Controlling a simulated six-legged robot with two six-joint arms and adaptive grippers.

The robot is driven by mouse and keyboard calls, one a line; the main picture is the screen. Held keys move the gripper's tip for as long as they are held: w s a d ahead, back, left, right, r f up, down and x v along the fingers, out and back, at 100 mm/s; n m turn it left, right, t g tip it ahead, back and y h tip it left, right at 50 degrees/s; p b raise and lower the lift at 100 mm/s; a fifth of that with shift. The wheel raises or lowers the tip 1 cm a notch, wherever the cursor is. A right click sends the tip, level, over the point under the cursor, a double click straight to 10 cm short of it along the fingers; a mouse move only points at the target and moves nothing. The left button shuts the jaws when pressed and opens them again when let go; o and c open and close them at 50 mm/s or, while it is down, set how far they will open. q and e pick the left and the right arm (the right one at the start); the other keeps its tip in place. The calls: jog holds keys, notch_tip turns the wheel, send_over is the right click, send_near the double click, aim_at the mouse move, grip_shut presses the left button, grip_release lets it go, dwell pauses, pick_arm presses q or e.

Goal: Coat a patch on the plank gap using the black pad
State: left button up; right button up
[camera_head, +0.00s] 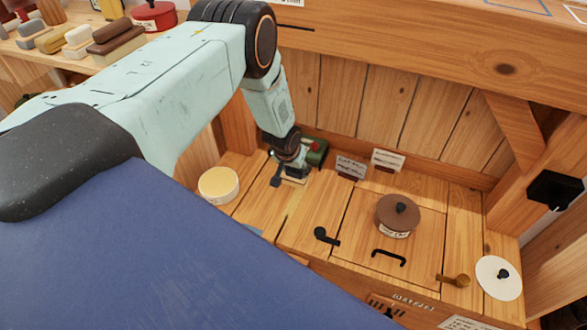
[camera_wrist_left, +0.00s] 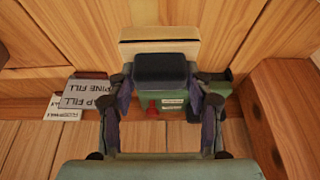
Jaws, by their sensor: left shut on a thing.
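My left gripper (camera_head: 287,172) is shut on the black pad (camera_wrist_left: 160,70), a dark block between its fingers in the left wrist view. A pale cream block-like part (camera_wrist_left: 158,46) shows just beyond the dark part; it looks joined to it. In the head view the pad is mostly hidden by the gripper, low over or touching the planks; I cannot tell which. My right gripper is not in view.
A green object (camera_head: 316,152) stands close behind the gripper. A round cream tub (camera_head: 219,184) is to its left. Label cards (camera_head: 351,167), a brown lidded pot (camera_head: 398,215), black handles (camera_head: 388,257) and a white disc (camera_head: 499,278) lie right. Coloured blocks (camera_head: 115,37) sit on the upper-left shelf.

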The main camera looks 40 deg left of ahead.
pick_arm(q)
jog(key=shift+w+a+r+p, duration=0.1)
jog(key=shift+r+p, duration=0.2)
jog(key=shift+r, duration=0.2)
notch_tip(320, 180, up, 3)
jog(key=shift+f+p, duration=0.1)
jog(key=shift+p, duration=0.8)
jog(key=shift+r, duration=0.25)
jog(key=shift+p, duration=0.35)
jog(key=shift+r, duration=0.1)
